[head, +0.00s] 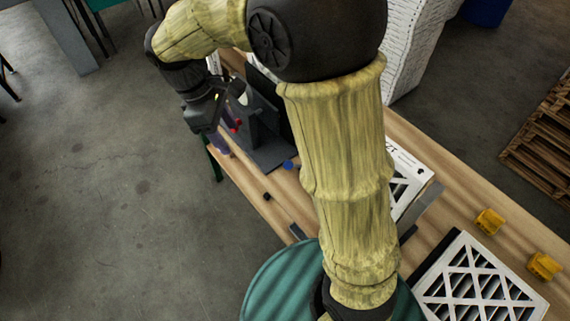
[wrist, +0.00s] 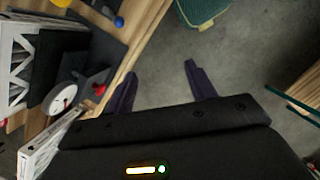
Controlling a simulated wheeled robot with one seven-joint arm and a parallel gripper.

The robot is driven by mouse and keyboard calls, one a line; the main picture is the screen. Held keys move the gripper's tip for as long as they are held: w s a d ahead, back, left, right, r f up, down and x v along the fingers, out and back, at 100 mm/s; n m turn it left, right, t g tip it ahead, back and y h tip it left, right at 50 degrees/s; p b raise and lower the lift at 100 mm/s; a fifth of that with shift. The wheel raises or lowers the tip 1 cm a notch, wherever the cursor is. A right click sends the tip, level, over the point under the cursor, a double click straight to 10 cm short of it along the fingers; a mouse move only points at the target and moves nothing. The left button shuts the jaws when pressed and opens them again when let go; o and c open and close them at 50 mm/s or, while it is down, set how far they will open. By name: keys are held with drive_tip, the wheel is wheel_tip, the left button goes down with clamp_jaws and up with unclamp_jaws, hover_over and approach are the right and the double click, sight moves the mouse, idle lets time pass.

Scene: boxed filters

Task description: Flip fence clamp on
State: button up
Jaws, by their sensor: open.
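My gripper (wrist: 160,88) is open and empty in the wrist view, its two dark purple fingers spread apart over the table's edge and the floor. In the head view my gripper (head: 219,144) hangs at the table's far left edge, partly hidden by its own wrist. A small red lever-like part (wrist: 98,90) sits on a dark fixture (wrist: 88,60), left of the left finger and apart from it. The red part also shows in the head view (head: 236,125), close beside the fingers. I cannot tell surely whether this is the fence clamp, or its position.
A round white dial (wrist: 62,98) is beside the red part. A blue knob (head: 288,164) and a small black knob (head: 267,197) are near the table edge. White-framed filters (head: 478,285) and yellow blocks (head: 490,221) lie on the wooden table (head: 455,205). Open floor lies left.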

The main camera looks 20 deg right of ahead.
drive_tip(key=shift+d+f, duration=0.2)
drive_tip(key=c, duration=0.4)
drive_tip(key=d+f+m, duration=0.1)
drive_tip(key=d+f+m+y+b, duration=0.1)
drive_tip(key=shift+s+d+f, duration=0.2)
drive_tip(key=shift+s+d, duration=0.15)
drive_tip(key=c, duration=0.7)
drive_tip(key=d+f+m, duration=0.1)
drive_tip(key=s+d+f+m+b, duration=0.1)
drive_tip(key=d+m, duration=0.1)
drive_tip(key=d+f+m+t+y, duration=0.1)
drive_tip(key=shift+s+d+f, duration=0.4)
clamp_jaws()
drive_tip(key=s+d+f+m+t+y+b, duration=0.1)
drive_tip(key=s+d+f+m+t, duration=0.1)
drive_tip(key=s+d+f+m, duration=0.2)
drive_tip(key=d+f+m, duration=0.1)
drive_tip(key=d+m, duration=0.2)
drive_tip(key=m, duration=0.1)
drive_tip(key=shift+s+t+b, duration=0.3)
drive_tip(key=shift+s+b, duration=0.05)
drive_tip(key=shift+b, duration=0.05)
drive_tip(key=shift+d, duration=0.15)
